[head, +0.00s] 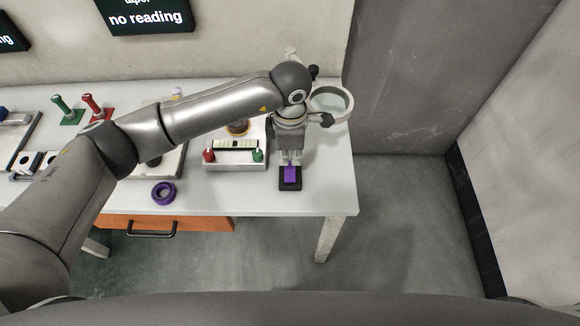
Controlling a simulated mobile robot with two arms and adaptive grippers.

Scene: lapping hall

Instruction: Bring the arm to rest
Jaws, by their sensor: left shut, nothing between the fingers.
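My left arm reaches in from the left across the table (335,195). Its gripper (290,160) points down near the table's right end, shut and empty. The fingertips are just above or behind a purple block (291,174) in a small black holder (290,185); I cannot tell whether they touch it. My right gripper is not in view.
A pale ring (331,103) on a stand is close to the gripper's right. A device with red and green knobs (235,153) stands to its left. A purple ring (163,192) lies near the front edge, above an orange drawer (190,223). Floor at right is clear.

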